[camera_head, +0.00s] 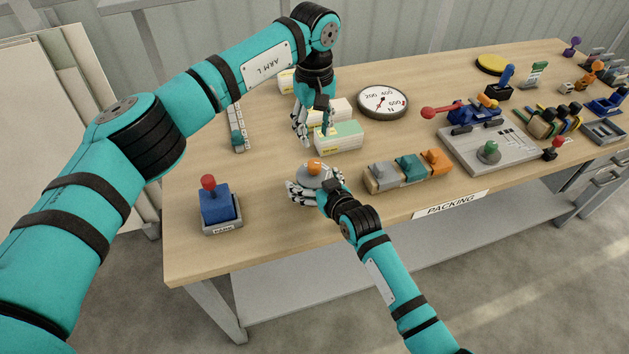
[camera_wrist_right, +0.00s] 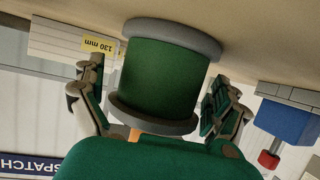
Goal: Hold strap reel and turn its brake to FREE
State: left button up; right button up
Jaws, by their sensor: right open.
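The strap reel is a green spool with grey flanges, seen in the right wrist view (camera_wrist_right: 165,70). In the head view its grey top (camera_head: 311,176) shows near the table's front edge, with an orange knob (camera_head: 314,165) on it. Part of an orange piece (camera_wrist_right: 135,134) also shows at the reel in the wrist view. My right gripper (camera_head: 318,184) is open, with its fingers on either side of the reel; contact is unclear. My left gripper (camera_head: 302,125) hangs above the table behind the reel, beside the boxes; whether its fingers are open is unclear. No FREE mark is readable.
Small labelled boxes (camera_head: 338,136) stand behind the reel. A blue block with a red knob (camera_head: 217,205) stands at left. Grey, teal and orange blocks (camera_head: 410,169) are at right, with a dial (camera_head: 382,101) behind. Bare tabletop lies between reel and blue block.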

dwell(1.2)
jog(key=shift+c, duration=0.4)
jog(key=c, duration=1.6)
